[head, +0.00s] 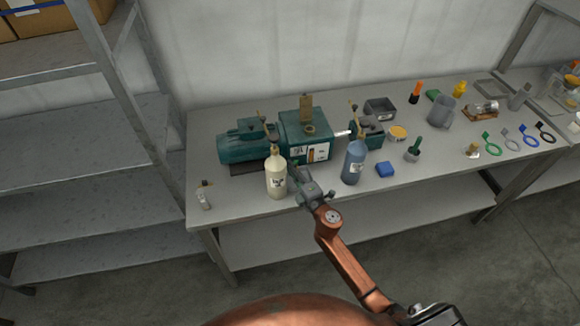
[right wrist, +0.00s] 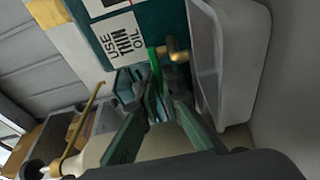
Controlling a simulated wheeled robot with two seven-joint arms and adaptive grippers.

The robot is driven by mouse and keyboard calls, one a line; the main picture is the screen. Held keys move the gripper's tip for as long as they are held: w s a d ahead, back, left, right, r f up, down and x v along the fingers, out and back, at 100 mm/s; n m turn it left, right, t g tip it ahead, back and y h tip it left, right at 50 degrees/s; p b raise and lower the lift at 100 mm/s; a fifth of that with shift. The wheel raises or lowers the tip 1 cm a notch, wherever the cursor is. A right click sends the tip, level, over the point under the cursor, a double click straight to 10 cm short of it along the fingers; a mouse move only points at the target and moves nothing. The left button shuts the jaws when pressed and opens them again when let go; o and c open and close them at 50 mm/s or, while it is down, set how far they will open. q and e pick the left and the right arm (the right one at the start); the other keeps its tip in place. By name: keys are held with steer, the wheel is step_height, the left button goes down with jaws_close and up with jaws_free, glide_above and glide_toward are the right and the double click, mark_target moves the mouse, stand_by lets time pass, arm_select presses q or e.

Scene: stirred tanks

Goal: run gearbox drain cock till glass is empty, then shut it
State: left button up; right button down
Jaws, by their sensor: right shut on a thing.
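The dark green gearbox (head: 306,134) stands on the bench, with a white label and an amber-brown upright strip on its front; I cannot read a level there. In the right wrist view its label reads "USE THIN OIL". The brass drain cock (right wrist: 178,52) comes out of its face there, with a bright green lever (right wrist: 155,66). My right gripper (right wrist: 156,88) is shut on the green lever; it also shows in the head view (head: 312,188) in front of the gearbox. A translucent tub (right wrist: 232,70) lies beside the cock in the wrist view. No flow is visible. My left gripper is out of view.
A cream bottle (head: 276,180) stands close left of my right gripper, and a blue bottle (head: 354,163) stands to its right. A green motor (head: 240,146) adjoins the gearbox. A blue block (head: 385,169), grey jug (head: 441,112) and several tags lie farther right on the bench.

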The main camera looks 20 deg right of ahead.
steer(key=y, duration=0.1)
steer(key=n+y, duration=0.1)
steer(key=n+g+y, duration=0.1)
steer(key=shift+s+d+f+y, duration=0.1)
steer(key=shift+s+d+y, duration=0.15)
steer(key=shift+d+y, duration=0.05)
steer(key=shift+s+d+n+g+y+b, duration=0.15)
steer(key=shift+n+g+y+b, duration=0.3)
steer(key=shift+n+y, duration=0.35)
steer(key=shift+s+d+n+g+y+b, duration=0.15)
steer(key=shift+n+g+y+b, duration=0.15)
steer(key=shift+n+g+y, duration=0.45)
steer(key=shift+t+y, duration=0.25)
steer(key=shift+t, duration=0.05)
steer(key=c, duration=2.1)
jaws_free()
steer(key=v, duration=1.2)
steer(key=shift+o, duration=0.3)
